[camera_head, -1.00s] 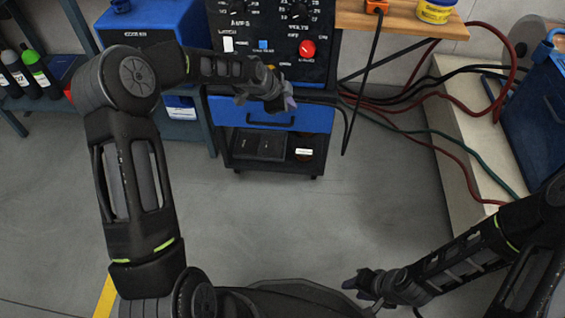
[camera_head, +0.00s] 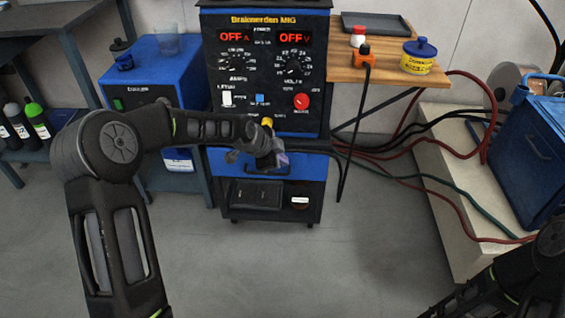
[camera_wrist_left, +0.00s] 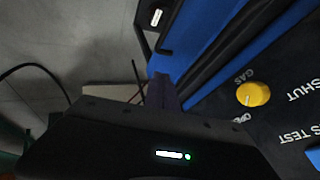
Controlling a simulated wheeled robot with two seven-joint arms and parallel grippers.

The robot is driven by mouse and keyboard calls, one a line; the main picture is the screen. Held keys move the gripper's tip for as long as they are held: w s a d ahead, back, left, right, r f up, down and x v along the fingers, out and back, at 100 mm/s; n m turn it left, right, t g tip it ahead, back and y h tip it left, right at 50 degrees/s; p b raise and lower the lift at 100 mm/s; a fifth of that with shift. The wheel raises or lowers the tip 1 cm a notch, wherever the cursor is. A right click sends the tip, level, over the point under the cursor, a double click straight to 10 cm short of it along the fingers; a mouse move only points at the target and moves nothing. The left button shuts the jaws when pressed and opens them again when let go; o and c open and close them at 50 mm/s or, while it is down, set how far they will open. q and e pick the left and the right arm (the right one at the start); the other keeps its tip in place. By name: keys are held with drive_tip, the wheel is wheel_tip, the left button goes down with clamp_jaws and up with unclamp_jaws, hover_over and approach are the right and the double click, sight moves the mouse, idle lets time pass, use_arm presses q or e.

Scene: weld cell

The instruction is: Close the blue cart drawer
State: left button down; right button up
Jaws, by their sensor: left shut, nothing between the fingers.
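The blue cart drawer (camera_head: 314,167) sits under the black control panel of the welder cart. My left gripper (camera_head: 280,160) is shut and empty, in front of the drawer's upper part and hiding some of it. I cannot tell whether it touches the drawer or how far out the drawer stands. In the left wrist view, the gripper's dark fingers (camera_wrist_left: 164,92) are close to blue and black cart surfaces. The yellow gas knob (camera_wrist_left: 253,94) is beside them. My right gripper is out of view; only part of its arm shows at the lower right.
A wooden side shelf (camera_head: 385,68) holds an orange clamp and a yellow tub (camera_head: 420,58). Red, black and green hoses run at the right over a pale ledge (camera_head: 455,185). A blue box (camera_head: 150,85) stands left of the cart. The floor in front is clear.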

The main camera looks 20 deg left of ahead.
use_arm(q)
drive_tip(key=p+v, duration=0.1)
drive_tip(key=v, duration=0.6)
drive_tip(key=shift+s+p, duration=0.15)
drive_tip(key=shift+p, duration=0.2)
drive_tip(key=shift+r, duration=0.1)
